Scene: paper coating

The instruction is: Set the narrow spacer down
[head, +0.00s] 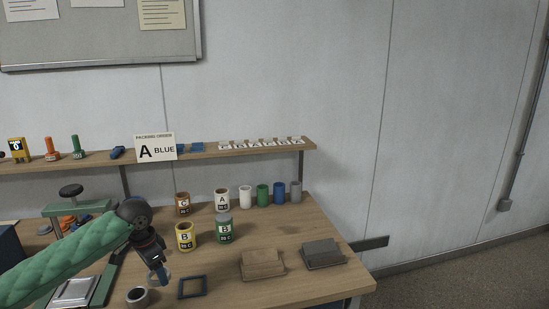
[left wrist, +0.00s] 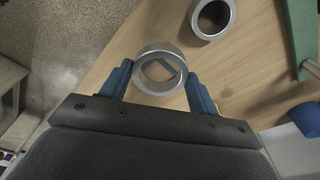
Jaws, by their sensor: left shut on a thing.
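My left gripper (head: 159,270) is shut on a narrow silver ring, the narrow spacer (left wrist: 160,53). In the left wrist view the ring sits between the two blue fingertips, and part of a blue thing shows through its hole. In the head view it shows under the fingers, above the front of the wooden table (head: 222,275); I cannot tell if it touches the top. A thicker grey ring (head: 138,297) stands on the table to its left, and it also shows in the left wrist view (left wrist: 231,18). A dark blue square frame (head: 181,290) lies to its right. My right gripper is not in view.
Labelled cans, such as a yellow one (head: 185,237) and a green one (head: 224,231), stand behind the gripper. Plain coloured cups stand at the back right. A tan block (head: 262,260) and a grey block (head: 321,251) sit at the right. A green stand (head: 105,282) is at the left.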

